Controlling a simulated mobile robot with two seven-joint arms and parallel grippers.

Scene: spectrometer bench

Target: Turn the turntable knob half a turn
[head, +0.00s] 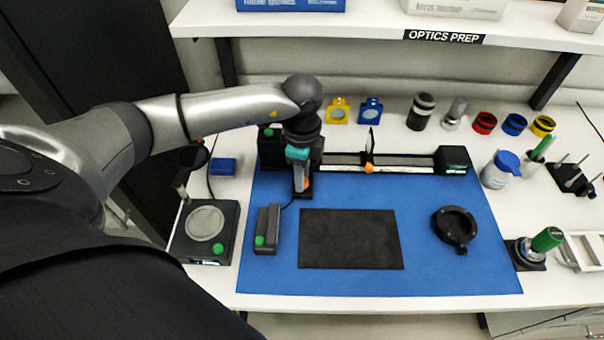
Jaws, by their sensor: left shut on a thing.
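My left gripper (302,187) points down over the left end of the rail, above the blue mat. It is shut on a small, mostly hidden thing; a bit of orange (307,183) shows at its fingertips. I cannot tell whether this is the turntable knob. A small orange part (369,168) sits on the rail to the right, below an upright dark plate (371,140). A black ring-shaped mount (438,222) stands on the mat at the right, apart from the gripper. My right gripper is not in view.
The rail (410,161) runs between a dark box (269,151) and another (453,158). A black pad (350,240) and a grey switch box (267,229) lie on the blue mat (350,283). Mounts and bottles stand behind and right; a shelf (350,24) overhangs the back.

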